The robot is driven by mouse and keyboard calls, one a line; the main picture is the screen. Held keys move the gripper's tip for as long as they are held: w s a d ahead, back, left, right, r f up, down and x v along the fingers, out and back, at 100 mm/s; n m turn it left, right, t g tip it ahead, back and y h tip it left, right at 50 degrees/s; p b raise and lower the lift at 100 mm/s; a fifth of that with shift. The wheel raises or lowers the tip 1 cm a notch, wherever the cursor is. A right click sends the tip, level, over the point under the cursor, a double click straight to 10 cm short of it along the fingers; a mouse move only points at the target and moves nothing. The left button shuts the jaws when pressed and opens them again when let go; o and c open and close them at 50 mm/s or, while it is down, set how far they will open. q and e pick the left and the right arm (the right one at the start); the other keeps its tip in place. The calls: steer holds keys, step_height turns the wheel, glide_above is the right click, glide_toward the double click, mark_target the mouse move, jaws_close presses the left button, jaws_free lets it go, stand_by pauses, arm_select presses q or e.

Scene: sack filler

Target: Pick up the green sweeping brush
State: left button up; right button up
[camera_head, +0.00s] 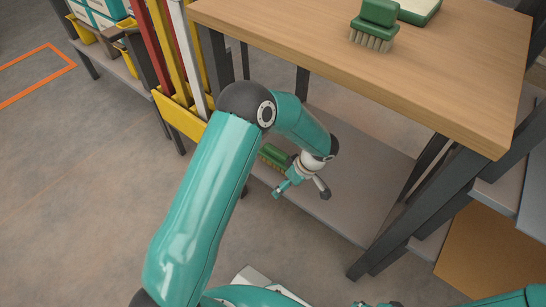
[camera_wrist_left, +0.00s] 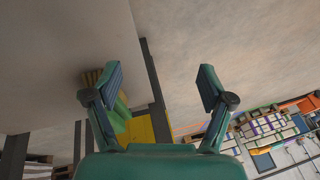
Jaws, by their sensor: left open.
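A green brush with tan bristles (camera_head: 272,157) lies on the grey lower shelf under the wooden table in the head view, partly hidden by my left arm. Another green brush (camera_head: 376,24) stands bristles down on the tabletop near its back edge. My left gripper (camera_head: 302,192) is open over the lower shelf, just right of and in front of the lower brush. In the left wrist view, the gripper (camera_wrist_left: 160,85) has nothing between its fingers. A green brush (camera_wrist_left: 122,108) shows partly behind the left finger there. Small teal parts, perhaps my right gripper, are cut off at the head view's bottom edge.
The wooden table (camera_head: 455,75) overhangs the lower shelf (camera_head: 350,200), with dark legs (camera_head: 405,220) at its right. A yellow rack (camera_head: 180,118) with upright red, yellow and white handles stands left of my arm. A cream-and-green item (camera_head: 418,10) lies on the tabletop. Open floor is at left.

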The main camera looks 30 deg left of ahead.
mark_target(286, 157)
arm_select(q)
steer(key=w+a+r+n+t+y, duration=0.1)
steer(key=w+r+n+t+y, duration=0.1)
steer(key=w+r, duration=0.65)
steer(key=shift+t+y, duration=0.3)
steer(key=b+x, duration=0.1)
steer(key=x, duration=0.4)
steer(key=b+x, duration=0.2)
steer(key=x, duration=0.4)
steer(key=shift+w+f, duration=0.25)
steer(key=shift+f, duration=0.05)
steer(key=shift+a+r+b+x, duration=0.15)
steer(key=shift+b+x, duration=0.6)
steer(key=shift+x, duration=0.55)
steer(key=shift+a+r+b+x, duration=0.15)
steer(key=shift+b+x, duration=0.55)
steer(key=shift+x, duration=0.65)
steer(key=shift+w, duration=0.15)
steer(key=c, duration=1.4)
steer(key=shift+o, duration=0.2)
